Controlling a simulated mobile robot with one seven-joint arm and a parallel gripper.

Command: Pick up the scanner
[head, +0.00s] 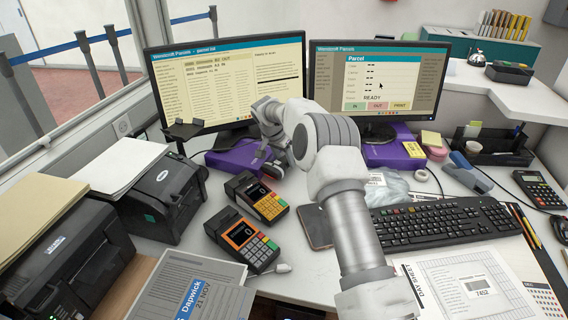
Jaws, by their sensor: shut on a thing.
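My gripper (268,163) is in front of the left monitor's right edge, beyond the two keypad devices, pointing down. It is shut on a small dark thing, mostly hidden by the fingers and wrist. I cannot tell for sure that this is the scanner, and no other clear scanner shows. A black stand (186,131) with two small flaps stands left of the gripper, before the left monitor; it looks empty.
Black printers (166,200) (68,262) fill the left. A keyboard (445,222) and plastic bag (386,188) lie right.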

